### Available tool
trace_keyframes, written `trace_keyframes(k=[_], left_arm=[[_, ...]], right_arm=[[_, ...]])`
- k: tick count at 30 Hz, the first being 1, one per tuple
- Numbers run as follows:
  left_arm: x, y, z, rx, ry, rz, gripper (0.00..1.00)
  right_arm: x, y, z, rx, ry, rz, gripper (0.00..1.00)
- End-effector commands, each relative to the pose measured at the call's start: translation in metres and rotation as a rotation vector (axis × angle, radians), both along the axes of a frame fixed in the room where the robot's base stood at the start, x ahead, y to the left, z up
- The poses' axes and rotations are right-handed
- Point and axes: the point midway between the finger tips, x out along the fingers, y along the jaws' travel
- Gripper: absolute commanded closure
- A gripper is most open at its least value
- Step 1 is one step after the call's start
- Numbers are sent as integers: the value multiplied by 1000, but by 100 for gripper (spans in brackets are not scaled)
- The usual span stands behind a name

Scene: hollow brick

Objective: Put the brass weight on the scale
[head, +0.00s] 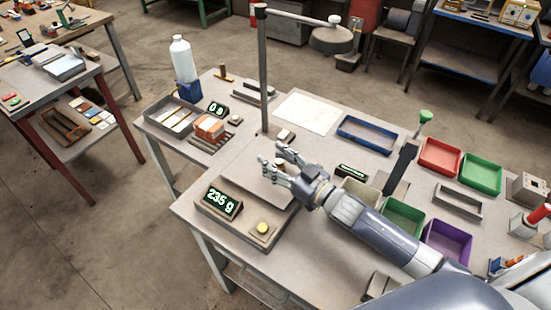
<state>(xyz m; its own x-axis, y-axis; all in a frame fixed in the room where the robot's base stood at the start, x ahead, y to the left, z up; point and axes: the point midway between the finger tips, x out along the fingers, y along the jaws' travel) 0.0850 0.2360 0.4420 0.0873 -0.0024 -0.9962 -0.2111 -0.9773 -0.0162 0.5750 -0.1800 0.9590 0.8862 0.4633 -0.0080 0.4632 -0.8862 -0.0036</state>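A scale with a lit display reading about 235 g (222,203) stands at the bench's front left corner. A small yellow round piece (263,228) sits on a pad at its front right; I cannot tell whether it is the brass weight or a knob. My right gripper (270,153) is over the scale's plate, its fingers apart, with nothing clearly held. A small pale block (285,135) lies just behind the fingers. A second unit with a lit display (217,109) stands further back, beside an orange hollow brick (210,128). My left gripper is not in view.
A lamp post (263,80) rises behind the gripper. A blue tray (366,134), a red bin (440,156), green bins (481,173) and a purple bin (447,238) occupy the right side. A white bottle (181,60) stands at the back left. A white sheet (308,112) lies flat.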

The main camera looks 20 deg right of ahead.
Motion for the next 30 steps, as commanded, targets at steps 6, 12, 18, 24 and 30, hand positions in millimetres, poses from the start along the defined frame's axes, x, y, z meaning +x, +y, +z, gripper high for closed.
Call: trace_keyframes(k=[6, 12, 18, 24, 30], left_arm=[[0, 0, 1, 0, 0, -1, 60], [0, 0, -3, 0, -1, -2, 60], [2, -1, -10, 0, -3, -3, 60], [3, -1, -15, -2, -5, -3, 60], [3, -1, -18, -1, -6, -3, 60]], right_arm=[[0, 0, 2, 0, 0, 0, 54], [-16, -9, 0, -1, 3, -1, 54], [-48, -25, -1, -2, 4, -1, 54], [-78, -41, 0, -1, 3, 0, 54], [-98, -52, 2, -1, 2, -1, 54]])
